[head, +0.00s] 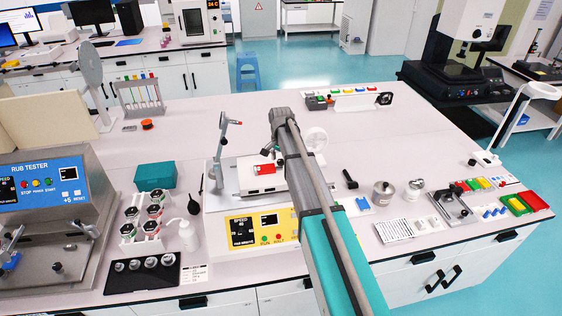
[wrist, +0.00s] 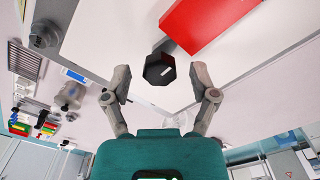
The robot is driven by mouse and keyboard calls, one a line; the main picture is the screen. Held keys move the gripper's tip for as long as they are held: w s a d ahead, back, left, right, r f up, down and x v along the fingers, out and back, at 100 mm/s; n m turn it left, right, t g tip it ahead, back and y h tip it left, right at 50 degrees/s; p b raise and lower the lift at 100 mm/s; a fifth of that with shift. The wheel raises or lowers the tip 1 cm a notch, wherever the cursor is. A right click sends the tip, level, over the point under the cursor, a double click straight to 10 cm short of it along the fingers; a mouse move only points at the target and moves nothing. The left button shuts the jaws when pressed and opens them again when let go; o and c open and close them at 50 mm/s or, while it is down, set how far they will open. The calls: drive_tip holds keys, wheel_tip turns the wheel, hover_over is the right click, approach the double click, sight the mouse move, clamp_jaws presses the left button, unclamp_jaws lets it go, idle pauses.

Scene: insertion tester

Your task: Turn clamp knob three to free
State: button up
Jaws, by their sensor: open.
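A black faceted knob (wrist: 159,70) with a small white mark on it is in the upper middle of the wrist view. My gripper (wrist: 160,84) is open, with one finger to the left and one to the right of the knob; no contact shows. I cannot tell the knob's number, or how far below the fingertips it lies. In the head view my gripper (head: 271,151) is over the white insertion tester, beside a red block (head: 265,169). My arm hides part of the tester. The tester's yellow panel (head: 262,229) has a display and buttons.
The red block also shows at the top of the wrist view (wrist: 208,22). A grey post (head: 221,145) stands on the tester left of my gripper. A teal box (head: 155,176), a vial rack (head: 142,217) and a white bottle (head: 189,236) stand farther left. Metal pots (head: 384,193) stand right.

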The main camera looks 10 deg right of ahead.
clamp_jaws()
idle(0.3)
drive_tip(key=shift+n, duration=0.5)
drive_tip(key=n, duration=1.2)
drive_tip(key=shift+n, duration=0.3)
drive_tip(key=n, duration=0.4)
drive_tip(key=shift+n, duration=0.3)
